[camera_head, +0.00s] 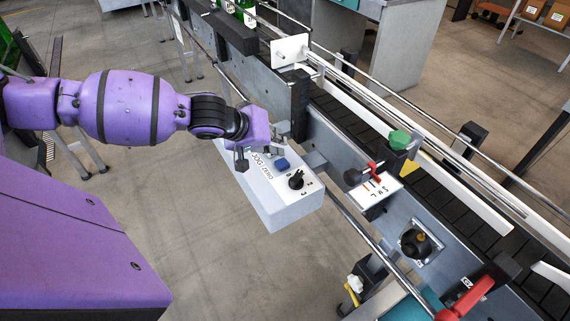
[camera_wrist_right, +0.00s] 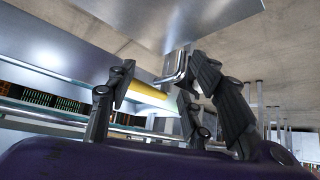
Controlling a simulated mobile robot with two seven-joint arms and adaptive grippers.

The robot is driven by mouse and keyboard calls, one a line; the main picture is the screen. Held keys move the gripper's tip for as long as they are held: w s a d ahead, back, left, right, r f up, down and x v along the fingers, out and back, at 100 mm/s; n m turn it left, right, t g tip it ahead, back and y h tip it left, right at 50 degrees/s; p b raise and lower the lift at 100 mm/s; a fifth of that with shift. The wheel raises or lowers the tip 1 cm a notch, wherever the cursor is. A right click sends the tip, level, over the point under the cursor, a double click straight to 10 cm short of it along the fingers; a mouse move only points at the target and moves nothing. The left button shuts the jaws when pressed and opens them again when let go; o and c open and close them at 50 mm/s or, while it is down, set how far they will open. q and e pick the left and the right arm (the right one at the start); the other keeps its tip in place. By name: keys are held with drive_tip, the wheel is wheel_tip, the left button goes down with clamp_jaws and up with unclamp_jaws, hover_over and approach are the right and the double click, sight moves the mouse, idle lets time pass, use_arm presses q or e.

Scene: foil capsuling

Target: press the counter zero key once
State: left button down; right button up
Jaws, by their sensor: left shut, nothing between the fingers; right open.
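A white control box (camera_head: 290,212) stands on the near side of the conveyor. Its top carries a blue key (camera_head: 282,164), a black rotary knob (camera_head: 296,180) and printed lettering, partly too small to read. I cannot tell for certain which control is the counter zero key; part of the box's far end is hidden by my gripper. My left gripper (camera_head: 262,150) is shut and empty over that far end, just up and left of the blue key; contact with the box cannot be told. My right gripper (camera_wrist_right: 160,100) is open in the right wrist view, with nothing held.
The conveyor (camera_head: 440,195) with metal rails runs diagonally past the box. A green knob (camera_head: 399,140), a red-handled lever (camera_head: 373,170) on a white scale plate, a black knob (camera_head: 420,243) and a red handle (camera_head: 468,297) stick out along it. Green bottles (camera_head: 245,12) stand at the back.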

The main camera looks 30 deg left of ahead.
use_arm(q)
drive_tip(key=shift+f, duration=0.55)
use_arm(e)
drive_tip(key=shift+w+a, duration=0.15)
drive_tip(key=shift+w, duration=0.05)
drive_tip(key=shift+s+f, duration=0.1)
drive_tip(key=shift+s, duration=0.15)
drive_tip(key=shift+s+f, duration=0.1)
drive_tip(key=shift+s, duration=0.25)
drive_tip(key=shift+w, duration=0.2)
drive_tip(key=shift+w, duration=0.4)
use_arm(q)
drive_tip(key=shift+f, duration=0.45)
use_arm(e)
drive_tip(key=shift+s+r, duration=0.35)
